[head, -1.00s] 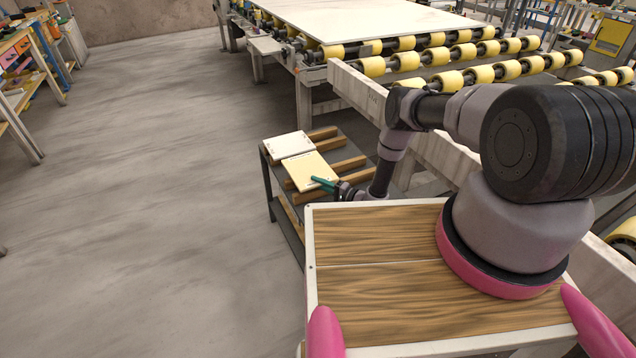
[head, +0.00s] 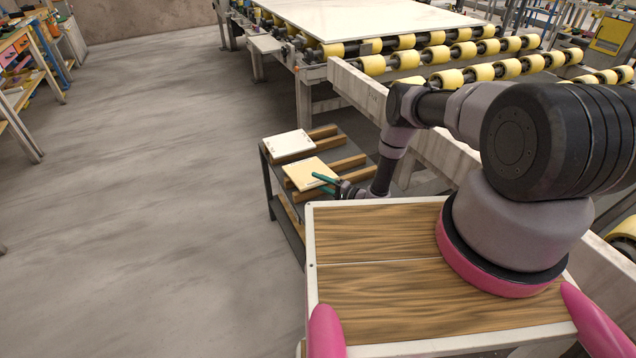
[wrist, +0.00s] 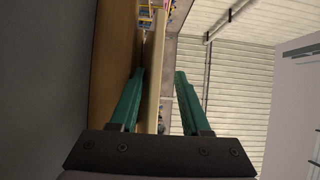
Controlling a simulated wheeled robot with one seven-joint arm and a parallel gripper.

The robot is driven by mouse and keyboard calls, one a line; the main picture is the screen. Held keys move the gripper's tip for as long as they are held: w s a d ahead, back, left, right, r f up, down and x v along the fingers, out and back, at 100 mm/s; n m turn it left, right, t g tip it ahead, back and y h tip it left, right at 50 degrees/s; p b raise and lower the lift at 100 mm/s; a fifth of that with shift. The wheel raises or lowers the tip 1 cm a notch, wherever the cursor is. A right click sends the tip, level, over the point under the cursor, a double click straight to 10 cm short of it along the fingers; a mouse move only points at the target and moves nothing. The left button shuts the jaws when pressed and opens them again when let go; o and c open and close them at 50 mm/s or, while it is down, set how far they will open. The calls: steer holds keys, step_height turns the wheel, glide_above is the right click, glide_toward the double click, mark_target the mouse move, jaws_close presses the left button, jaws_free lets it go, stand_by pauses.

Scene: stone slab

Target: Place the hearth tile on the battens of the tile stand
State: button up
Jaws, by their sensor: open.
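The cream tile (head: 308,173), apparently the hearth tile, lies across wooden battens (head: 350,163) of the dark tile stand (head: 268,180). It looks flat, with its right edge toward my gripper. My gripper (head: 319,181) is open at that edge, its green fingers apart. In the wrist view the tile's edge (wrist: 153,75) shows as a thin pale strip between the two open fingers (wrist: 160,74). A brown batten (wrist: 115,50) lies beside it, on the left finger's side. Whether either finger touches the tile cannot be told.
A white tile (head: 288,144) lies on the battens behind, with a gap to the cream one. A roller conveyor (head: 430,57) bearing a large pale slab (head: 360,18) stands beyond, its grey beam (head: 358,90) close to my arm. The floor (head: 150,200) at left is clear.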

steer(key=v, duration=1.1)
steer(key=shift+d, duration=0.25)
steer(key=o, duration=0.9)
steer(key=shift+s+d, duration=0.1)
steer(key=v, duration=1)
steer(key=shift+s+d+r, duration=0.1)
steer(key=shift+s+d, duration=0.1)
steer(key=shift+s, duration=0.05)
